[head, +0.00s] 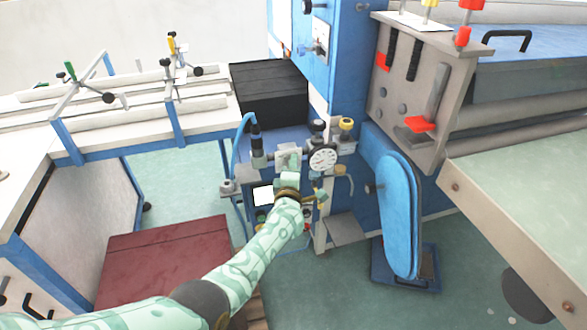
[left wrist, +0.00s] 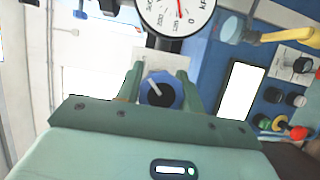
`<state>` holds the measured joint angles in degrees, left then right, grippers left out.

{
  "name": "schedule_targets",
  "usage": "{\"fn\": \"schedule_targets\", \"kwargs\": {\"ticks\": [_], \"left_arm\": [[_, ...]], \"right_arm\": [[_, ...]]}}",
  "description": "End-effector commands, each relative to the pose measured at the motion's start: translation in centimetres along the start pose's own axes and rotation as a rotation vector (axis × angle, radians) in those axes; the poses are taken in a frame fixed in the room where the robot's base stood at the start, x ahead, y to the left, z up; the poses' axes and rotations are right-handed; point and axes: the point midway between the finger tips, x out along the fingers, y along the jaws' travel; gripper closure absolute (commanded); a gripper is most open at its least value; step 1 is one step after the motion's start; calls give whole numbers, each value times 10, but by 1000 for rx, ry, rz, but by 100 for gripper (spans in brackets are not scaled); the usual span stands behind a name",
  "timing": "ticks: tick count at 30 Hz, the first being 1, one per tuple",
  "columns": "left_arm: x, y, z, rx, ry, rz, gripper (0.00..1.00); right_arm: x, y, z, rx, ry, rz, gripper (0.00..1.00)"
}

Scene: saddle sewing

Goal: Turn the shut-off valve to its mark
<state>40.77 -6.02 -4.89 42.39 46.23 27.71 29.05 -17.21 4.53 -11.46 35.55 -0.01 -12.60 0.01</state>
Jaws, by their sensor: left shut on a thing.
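The shut-off valve shows in the left wrist view as a round blue knob (left wrist: 158,96) with a dark face and a pale pointer bar, tilted toward the upper left. My left gripper (left wrist: 160,78) has one finger on each side of the knob and is shut on it. In the head view my left gripper (head: 288,162) reaches the air-line fittings on the blue machine, just left of the white pressure gauge (head: 322,158). There the hand hides the knob. I cannot make out the mark in either view. My right gripper is not in view.
A yellow-topped fitting (head: 346,125) stands right of the gauge. A black box (head: 268,92) is behind, and a blue pedal guard (head: 398,215) stands right of my arm.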

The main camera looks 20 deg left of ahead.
Motion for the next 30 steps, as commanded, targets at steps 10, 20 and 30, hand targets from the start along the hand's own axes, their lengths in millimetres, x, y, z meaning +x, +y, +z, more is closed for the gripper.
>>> {"fn": "schedule_targets", "kwargs": {"ticks": [10, 20, 30], "left_arm": [[-1, -2, 0, 2, -2, -3, 41], [-48, 9, 0, 3, -3, -1, 41], [-136, 4, 1, 2, -3, -3, 41]], "right_arm": [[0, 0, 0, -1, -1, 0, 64], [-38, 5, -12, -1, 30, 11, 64], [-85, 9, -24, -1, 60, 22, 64]]}}
